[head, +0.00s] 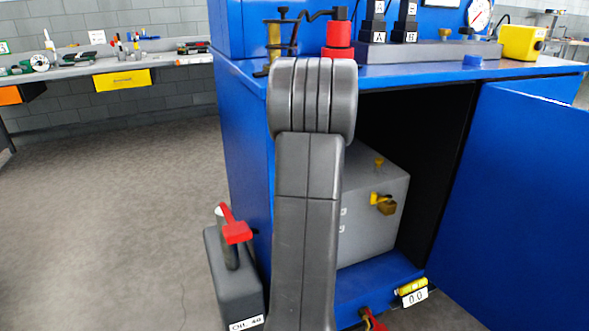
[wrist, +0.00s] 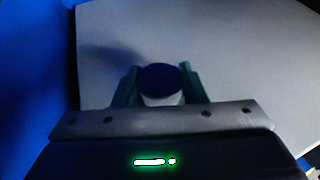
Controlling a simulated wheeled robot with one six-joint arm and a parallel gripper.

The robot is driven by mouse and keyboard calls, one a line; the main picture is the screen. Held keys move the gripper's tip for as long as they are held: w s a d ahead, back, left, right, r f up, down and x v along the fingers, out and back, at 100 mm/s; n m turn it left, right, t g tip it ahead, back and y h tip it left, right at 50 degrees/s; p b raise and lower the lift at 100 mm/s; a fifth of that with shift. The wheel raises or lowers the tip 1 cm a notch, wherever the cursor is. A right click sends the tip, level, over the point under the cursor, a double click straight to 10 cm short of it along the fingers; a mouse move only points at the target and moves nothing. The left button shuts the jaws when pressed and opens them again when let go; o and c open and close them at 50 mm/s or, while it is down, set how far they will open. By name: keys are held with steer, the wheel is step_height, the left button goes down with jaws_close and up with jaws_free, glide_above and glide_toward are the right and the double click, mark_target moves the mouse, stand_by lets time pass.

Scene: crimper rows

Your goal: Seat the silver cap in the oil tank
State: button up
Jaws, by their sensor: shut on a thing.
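The oil tank (head: 375,205) looks to be the grey box inside the open blue cabinet, with brass fittings on it. My arm hides its left part in the head view. In the wrist view, a pale grey flat surface, seemingly the tank (wrist: 235,50), fills most of the background. My gripper (wrist: 159,74) is shut on a short round piece, seemingly the silver cap (wrist: 162,98), with a dark bluish top and pale side. It lies between both fingers. I cannot tell whether it touches the grey surface. No opening shows in the tank. The gripper is hidden in the head view.
The cabinet door (head: 530,190) stands open at the right. A dark can (head: 235,275) with a red handle stands at the cabinet's left. A yellow part with a "0.0" tag (head: 415,297) is at the cabinet floor's front edge. Open floor (head: 110,220) lies to the left.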

steer(key=shift+f+b, duration=0.8)
steer(key=shift+f, duration=0.05)
steer(key=o, duration=1)
steer(key=shift+r, duration=0.1)
steer(key=a+p+v, duration=0.1)
steer(key=p+v, duration=0.1)
steer(key=v, duration=1.1)
steer(key=shift+s+d, duration=0.4)
steer(key=shift+d, duration=0.05)
steer(key=shift+w, duration=0.1)
steer(key=b+x, duration=0.2)
steer(key=x, duration=1.1)
steer(key=shift+w, duration=0.3)
steer(key=shift+r+p, duration=0.35)
steer(key=shift+p, duration=0.1)
steer(key=shift+f, duration=0.15)
